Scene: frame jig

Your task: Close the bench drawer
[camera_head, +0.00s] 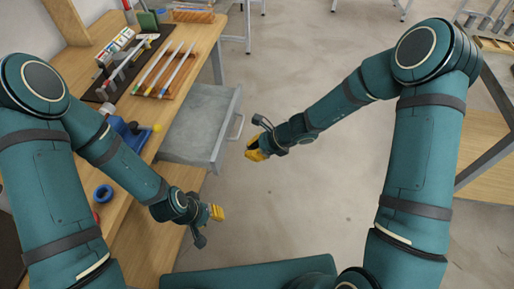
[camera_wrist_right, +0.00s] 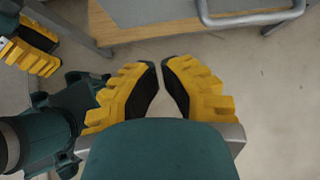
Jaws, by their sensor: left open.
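The bench drawer (camera_head: 188,130) is a grey tray that stands pulled out from the right side of the wooden bench in the head view. Its bar handle (camera_head: 239,127) is on its right-hand front; the handle also shows at the top of the right wrist view (camera_wrist_right: 252,17). My right gripper (camera_head: 254,150), with yellow fingers, is just beyond the drawer front, near the handle and apart from it. In the right wrist view its fingertips (camera_wrist_right: 160,64) are close together with nothing seen between them. My left gripper (camera_head: 217,212) is open and empty, below the drawer in the picture.
The wooden bench (camera_head: 150,245) runs along the left. On it are a rack with several rods (camera_head: 165,72), a blue tool (camera_head: 125,130) and a blue ring (camera_head: 103,193). Open floor (camera_head: 330,190) lies right of the drawer. Another table (camera_head: 485,150) stands at the far right.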

